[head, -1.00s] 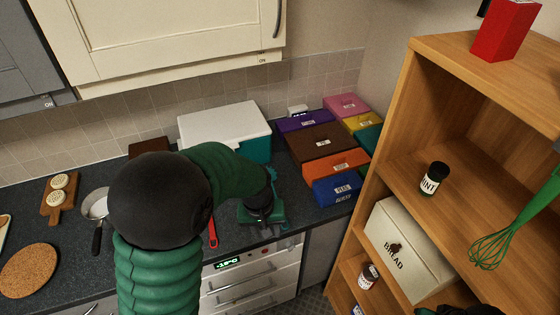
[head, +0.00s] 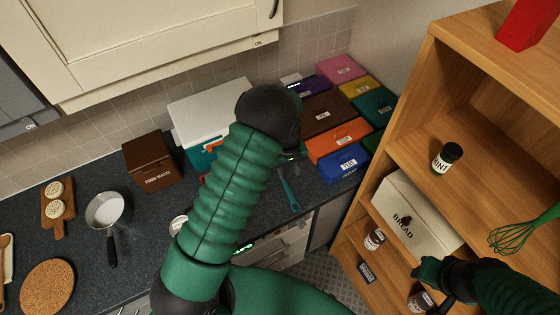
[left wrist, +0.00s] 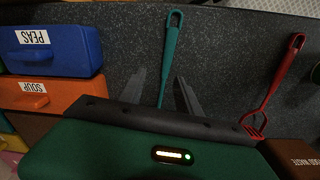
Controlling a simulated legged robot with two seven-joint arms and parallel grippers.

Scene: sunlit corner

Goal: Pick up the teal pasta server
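The teal pasta server (head: 289,188) lies on the dark counter near its front edge, with the looped end of its handle toward that edge. In the left wrist view its handle (left wrist: 171,45) runs between the fingers of my left gripper (left wrist: 162,75), which stand apart on either side of it. The server's head is hidden behind the gripper body. In the head view my left gripper (head: 292,155) is mostly hidden behind my arm. My right gripper (head: 432,272) is by the lower shelf at right; its fingers are unclear.
A red utensil (left wrist: 280,80) lies beside the server. Labelled boxes, including a blue one (head: 341,163) and an orange one (head: 337,138), stand to its right. A brown food waste box (head: 151,162) and a pan (head: 106,210) are at left. A wooden shelf (head: 420,165) stands right.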

